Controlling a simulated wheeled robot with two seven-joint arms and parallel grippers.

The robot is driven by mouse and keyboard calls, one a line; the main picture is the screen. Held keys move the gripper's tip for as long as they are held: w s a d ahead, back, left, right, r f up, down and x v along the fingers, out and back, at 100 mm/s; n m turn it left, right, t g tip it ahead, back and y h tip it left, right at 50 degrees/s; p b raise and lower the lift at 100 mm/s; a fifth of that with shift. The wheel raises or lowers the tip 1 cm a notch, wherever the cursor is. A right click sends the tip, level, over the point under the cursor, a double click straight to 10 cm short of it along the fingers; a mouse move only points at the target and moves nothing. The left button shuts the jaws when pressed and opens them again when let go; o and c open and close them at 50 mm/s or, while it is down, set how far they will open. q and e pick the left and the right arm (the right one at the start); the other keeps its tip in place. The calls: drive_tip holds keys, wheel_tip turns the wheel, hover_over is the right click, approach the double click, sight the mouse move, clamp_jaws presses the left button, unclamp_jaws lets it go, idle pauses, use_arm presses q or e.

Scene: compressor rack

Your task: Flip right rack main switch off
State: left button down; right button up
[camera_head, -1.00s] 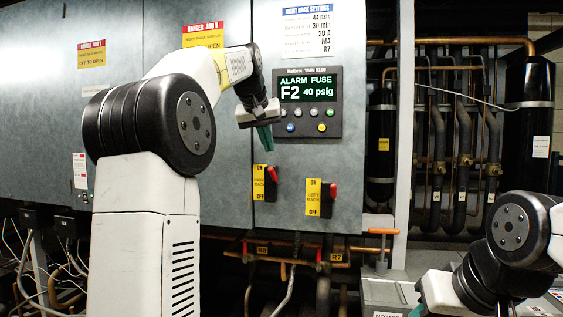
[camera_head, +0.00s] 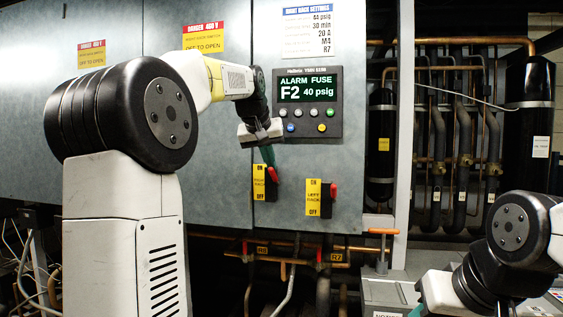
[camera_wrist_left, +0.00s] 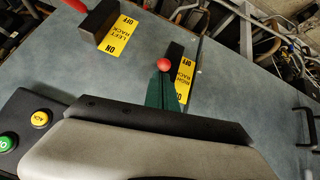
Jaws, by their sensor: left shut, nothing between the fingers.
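The right rack main switch (camera_head: 259,184) is a black block with a yellow ON/OFF label and a red handle, on the grey panel. Its handle sits at the upper, ON end. My left gripper (camera_head: 267,156) is shut and empty, with its green fingertips just above this handle. In the left wrist view, the fingertips (camera_wrist_left: 163,88) lie right by the red knob (camera_wrist_left: 164,64) of the right rack switch; I cannot tell whether they touch. My right gripper (camera_head: 420,296) is at the lower right, partly shown; its jaws are unclear.
The similar left rack switch (camera_head: 313,198) is close by on the right, its red handle also up. The alarm display (camera_head: 307,103) with coloured buttons is above. An orange-handled valve (camera_head: 382,232) and pipes are below and right.

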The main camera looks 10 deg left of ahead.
use_arm(q)
drive_tip(key=shift+s, duration=0.1)
drive_tip(key=shift+s+f+t, duration=0.15)
drive_tip(key=shift+f+t, duration=0.05)
drive_tip(key=shift+t, duration=0.2)
